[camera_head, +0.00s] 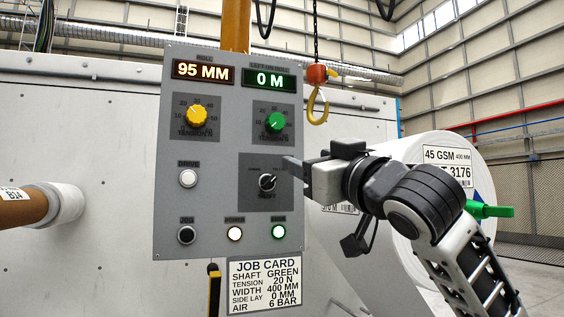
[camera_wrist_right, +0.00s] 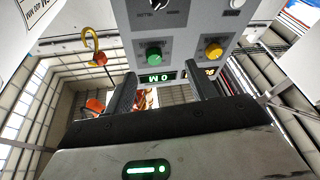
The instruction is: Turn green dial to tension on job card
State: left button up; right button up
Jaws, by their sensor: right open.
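The green dial (camera_head: 275,122) is a round knob on the grey control panel (camera_head: 217,150), with a tension scale around it. Its pointer is too small to read surely. The job card (camera_head: 265,285) below the panel reads shaft green, tension 20 N, width 400 mm, side lay 0 mm, air 6 bar. My right gripper (camera_head: 292,168) is open, to the lower right of the green dial and beside the black selector switch (camera_head: 267,182). In the right wrist view the green dial (camera_wrist_right: 154,56) shows beyond the open, empty fingers (camera_wrist_right: 163,88). My left gripper is not in view.
A yellow dial (camera_head: 197,116) sits left of the green one, under a 95 MM display (camera_head: 203,71). A green display (camera_head: 269,79) reads 0 M. A yellow hoist hook (camera_head: 317,105) hangs right of the panel. A white roll (camera_head: 425,150) stands behind my right arm.

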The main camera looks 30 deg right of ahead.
aim_at(278, 122)
jog(key=shift+m+t+h, duration=0.3)
jog(key=w+r+p, duration=0.2)
jog(key=w+r, duration=0.1)
jog(key=w, duration=0.1)
jog(key=w+d+r+p, duration=0.1)
jog(key=w+r+p, duration=0.1)
jog(key=w+r, duration=0.1)
jog(key=w+d+r+p, duration=0.1)
jog(key=w+r+p, duration=0.1)
jog(key=w, duration=0.2)
jog(key=shift+w+d+r, duration=0.15)
jog(key=shift+w+r, duration=0.2)
jog(key=shift+r, duration=0.05)
jog(key=shift+w+r, duration=0.1)
jog(key=shift+w, duration=0.3)
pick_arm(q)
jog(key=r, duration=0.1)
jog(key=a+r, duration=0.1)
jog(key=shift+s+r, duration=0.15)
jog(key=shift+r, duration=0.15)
pick_arm(e)
jog(key=c, duration=1)
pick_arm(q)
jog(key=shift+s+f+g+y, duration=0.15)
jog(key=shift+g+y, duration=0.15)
